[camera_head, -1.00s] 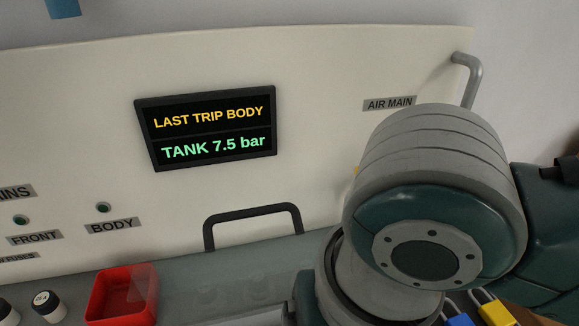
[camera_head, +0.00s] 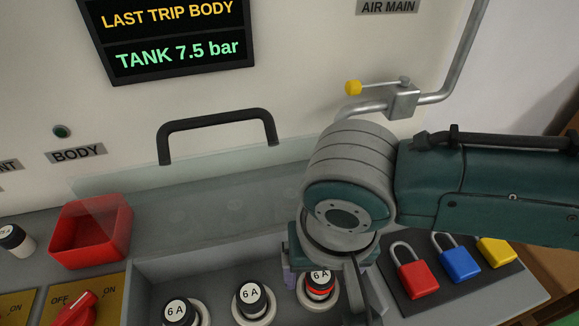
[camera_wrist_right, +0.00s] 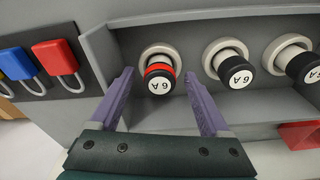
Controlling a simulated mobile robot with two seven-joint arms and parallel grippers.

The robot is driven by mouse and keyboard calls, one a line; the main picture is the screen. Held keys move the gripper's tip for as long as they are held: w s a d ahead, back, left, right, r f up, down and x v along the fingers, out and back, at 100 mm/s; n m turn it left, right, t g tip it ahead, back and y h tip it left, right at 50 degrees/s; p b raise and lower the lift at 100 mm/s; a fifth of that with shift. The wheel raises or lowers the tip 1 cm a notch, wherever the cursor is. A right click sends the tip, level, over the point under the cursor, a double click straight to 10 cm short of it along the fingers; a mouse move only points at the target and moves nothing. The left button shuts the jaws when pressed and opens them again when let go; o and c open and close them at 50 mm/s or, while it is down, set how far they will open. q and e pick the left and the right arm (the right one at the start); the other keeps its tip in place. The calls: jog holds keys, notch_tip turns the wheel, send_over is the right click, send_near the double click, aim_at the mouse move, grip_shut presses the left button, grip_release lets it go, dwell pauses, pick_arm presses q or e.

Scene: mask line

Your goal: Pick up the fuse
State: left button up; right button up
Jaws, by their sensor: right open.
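Several black fuses marked 6 A stand in round white holders in a grey recessed tray (camera_head: 150,270). The fuse with a red-orange band (camera_head: 320,284) is the rightmost one in the head view; in the right wrist view it is the leftmost fuse (camera_wrist_right: 159,79). Two plain fuses are beside it, the middle one (camera_head: 252,299) and the left one (camera_head: 179,312). My right gripper (camera_wrist_right: 158,88) is open, with its purple fingers on either side of the banded fuse, apart from it. Its wrist partly hides that fuse in the head view. My left gripper is not in view.
A clear cover with a black handle (camera_head: 217,127) stands behind the tray. A red bin (camera_head: 90,232) and another black-and-white fuse (camera_head: 14,240) are at left. Red, blue and yellow padlocks (camera_head: 456,262) lie at right. A yellow-knobbed valve (camera_head: 354,88) is above my right wrist.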

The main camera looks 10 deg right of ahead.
jog(key=shift+f, duration=0.1)
grip_shut()
dwell(0.6)
